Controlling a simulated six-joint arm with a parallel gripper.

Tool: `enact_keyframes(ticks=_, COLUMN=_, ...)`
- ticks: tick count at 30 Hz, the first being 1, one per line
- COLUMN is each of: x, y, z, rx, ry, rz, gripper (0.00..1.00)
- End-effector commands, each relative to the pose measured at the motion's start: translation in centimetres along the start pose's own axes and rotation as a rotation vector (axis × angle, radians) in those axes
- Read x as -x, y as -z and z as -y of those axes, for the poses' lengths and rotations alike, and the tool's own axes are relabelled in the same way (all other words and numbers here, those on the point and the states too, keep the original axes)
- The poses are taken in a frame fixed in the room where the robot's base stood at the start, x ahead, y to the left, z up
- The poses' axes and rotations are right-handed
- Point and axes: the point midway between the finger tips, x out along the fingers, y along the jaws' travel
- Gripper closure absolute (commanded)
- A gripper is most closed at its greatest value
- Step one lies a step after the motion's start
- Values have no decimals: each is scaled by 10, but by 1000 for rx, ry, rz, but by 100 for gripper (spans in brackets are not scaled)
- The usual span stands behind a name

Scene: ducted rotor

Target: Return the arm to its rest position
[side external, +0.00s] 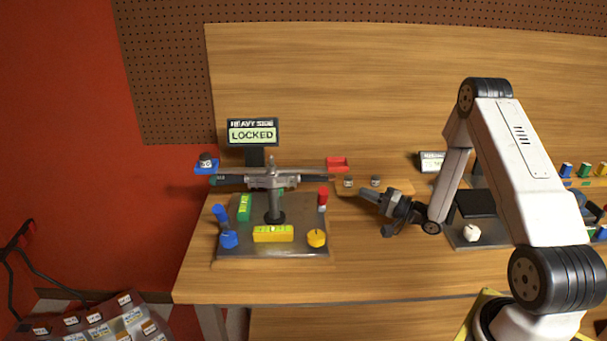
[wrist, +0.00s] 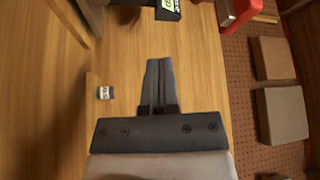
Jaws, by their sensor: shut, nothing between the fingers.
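My gripper (side external: 367,194) is shut and empty, held above the bench to the right of the rotor rig in the side view. In the wrist view its fingers (wrist: 160,85) lie together over bare wood. The rotor rig stands on a grey base plate (side external: 225,245), with a hub post (side external: 274,205) carrying a crossbar (side external: 290,180). A blue tray (side external: 206,168) with a dark weight on it is at the bar's left end. A red tray (side external: 337,164) is at the right end. The display (side external: 253,131) behind reads HEAVY SIDE, LOCKED.
Small weights (side external: 348,181) sit on a wooden block (side external: 400,188) close to my gripper; one small weight (wrist: 105,93) shows in the wrist view. A second panel with a white knob (side external: 472,232) is at the right. Coloured blocks (side external: 566,170) stand far right. The front bench is clear.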

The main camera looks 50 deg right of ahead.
Motion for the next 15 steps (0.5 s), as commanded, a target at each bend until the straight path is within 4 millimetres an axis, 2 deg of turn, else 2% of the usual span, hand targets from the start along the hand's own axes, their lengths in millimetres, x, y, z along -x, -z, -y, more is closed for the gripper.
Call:
enact_keyframes(ticks=9, x=-2, y=0, z=0, rx=8, ry=-7, rz=0, gripper=100)
enact_keyframes(ticks=15, x=-14, y=-4, z=2, rx=83, ry=-77, rz=3, gripper=100)
